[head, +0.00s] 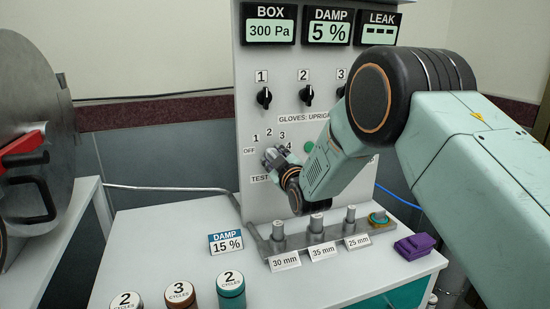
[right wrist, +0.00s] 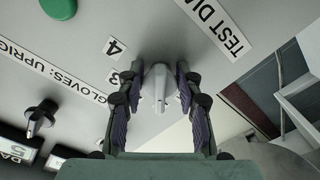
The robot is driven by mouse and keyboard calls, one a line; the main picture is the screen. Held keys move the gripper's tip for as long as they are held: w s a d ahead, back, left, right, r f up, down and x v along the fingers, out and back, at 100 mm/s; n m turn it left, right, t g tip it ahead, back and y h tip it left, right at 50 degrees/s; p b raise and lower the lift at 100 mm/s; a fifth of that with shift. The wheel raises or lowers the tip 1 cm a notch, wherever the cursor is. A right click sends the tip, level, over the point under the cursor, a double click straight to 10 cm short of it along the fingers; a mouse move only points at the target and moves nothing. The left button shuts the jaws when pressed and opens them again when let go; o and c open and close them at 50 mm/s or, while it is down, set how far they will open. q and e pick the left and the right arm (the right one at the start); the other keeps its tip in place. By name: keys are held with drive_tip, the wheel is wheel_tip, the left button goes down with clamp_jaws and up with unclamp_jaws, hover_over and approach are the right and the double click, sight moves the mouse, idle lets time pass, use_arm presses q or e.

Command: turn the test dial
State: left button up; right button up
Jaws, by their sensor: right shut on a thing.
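The test dial (right wrist: 158,88) is a pale grey knob on the grey panel, with the numbers 3 and 4 and the "TEST DIAL" label close by in the right wrist view. My right gripper (right wrist: 158,98) has its purple-padded fingers on both sides of the knob and is shut on it. In the head view, my right gripper (head: 276,161) reaches the panel at the dial and covers most of it. I cannot tell which mark the dial points to. My left gripper is in neither view.
Three black knobs (head: 264,97) sit above the dial, and a green button (head: 309,147) is to its right. Below stands a rack (head: 283,244) of metal pegs. Labelled jars (head: 231,290) and a purple block (head: 414,246) are on the white bench (head: 160,240).

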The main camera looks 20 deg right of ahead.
drive_tip(key=m, duration=0.4)
drive_tip(key=shift+a+f, duration=0.15)
drive_tip(key=shift+m, duration=1.7)
drive_tip(key=o, duration=1.1)
drive_tip(key=shift+s+r, duration=0.15)
drive_tip(key=shift+r, duration=0.1)
drive_tip(key=shift+f, duration=0.1)
